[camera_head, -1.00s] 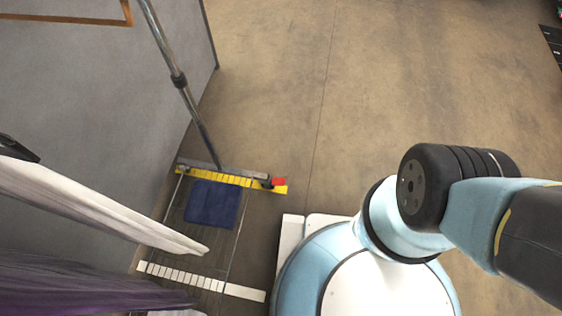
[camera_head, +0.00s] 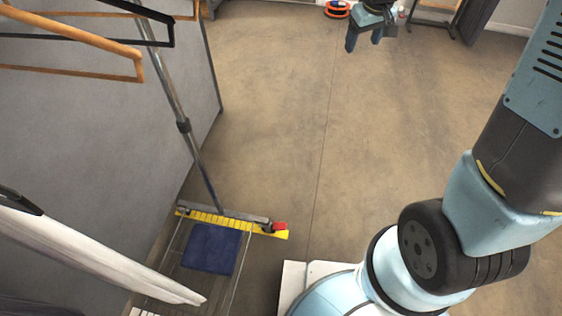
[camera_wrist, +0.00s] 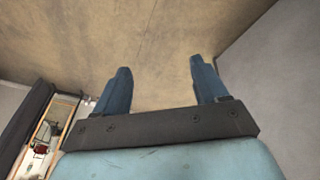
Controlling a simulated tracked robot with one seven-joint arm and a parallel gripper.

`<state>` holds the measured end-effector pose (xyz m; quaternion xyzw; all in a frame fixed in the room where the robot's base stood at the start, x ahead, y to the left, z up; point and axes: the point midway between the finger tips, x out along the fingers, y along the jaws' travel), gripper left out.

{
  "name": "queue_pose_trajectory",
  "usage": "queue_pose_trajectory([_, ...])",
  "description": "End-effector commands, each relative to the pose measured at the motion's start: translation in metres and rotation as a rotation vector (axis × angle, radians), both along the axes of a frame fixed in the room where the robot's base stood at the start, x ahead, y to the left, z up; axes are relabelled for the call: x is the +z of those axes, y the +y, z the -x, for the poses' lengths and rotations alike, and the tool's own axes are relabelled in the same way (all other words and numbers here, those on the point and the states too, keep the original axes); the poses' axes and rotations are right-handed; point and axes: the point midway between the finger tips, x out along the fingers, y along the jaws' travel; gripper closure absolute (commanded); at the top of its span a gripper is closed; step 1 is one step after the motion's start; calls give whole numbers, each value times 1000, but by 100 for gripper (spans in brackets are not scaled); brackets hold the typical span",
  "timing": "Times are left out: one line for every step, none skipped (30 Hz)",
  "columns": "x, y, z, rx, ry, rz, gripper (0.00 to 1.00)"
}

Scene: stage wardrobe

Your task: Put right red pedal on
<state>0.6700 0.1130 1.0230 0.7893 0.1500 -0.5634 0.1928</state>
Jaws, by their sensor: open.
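The small red pedal (camera_head: 280,226) sits at the right end of the clothes rack's base, by the yellow-striped bar (camera_head: 225,221). Whether it is pressed or raised is too small to tell. My gripper (camera_head: 363,42) is at the top of the head view, far from the pedal, over the floor. In the wrist view my gripper (camera_wrist: 160,68) has its two blue fingers apart with nothing between them. The pedal does not show in the wrist view.
A metal pole (camera_head: 183,125) rises from the rack base. A folded blue cloth (camera_head: 211,248) lies on its low shelf. Hangers (camera_head: 90,40) and a white garment (camera_head: 90,258) are at left, beside a grey panel (camera_head: 100,130). An orange reel (camera_head: 337,10) lies far back. The middle floor is clear.

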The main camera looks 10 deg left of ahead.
Motion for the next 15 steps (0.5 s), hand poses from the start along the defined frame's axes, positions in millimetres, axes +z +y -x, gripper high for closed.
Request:
queue_pose_trajectory([-18,11,-9,25,14,9,28])
queue_pose_trajectory([-26,16,-13,39,17,14,28])
queue_pose_trajectory([-38,23,-20,57,22,19,28])
queue_pose_trajectory([-47,29,-24,71,27,25,28])
queue_pose_trajectory([-57,35,-28,86,30,28,28])
queue_pose_trajectory([-69,42,-33,104,35,34,28])
queue_pose_trajectory([-79,48,-37,118,40,37,28])
queue_pose_trajectory([-88,53,-40,133,42,41,28])
queue_pose_trajectory([-102,61,-44,153,48,47,28])
queue_pose_trajectory([-112,67,-47,167,51,52,28])
queue_pose_trajectory([-123,72,-50,182,56,56,28])
queue_pose_trajectory([-137,79,-52,200,62,61,28])
queue_pose_trajectory([-148,85,-54,215,65,64,28])
queue_pose_trajectory([-158,91,-56,230,69,68,28])
queue_pose_trajectory([-173,98,-58,249,74,74,28])
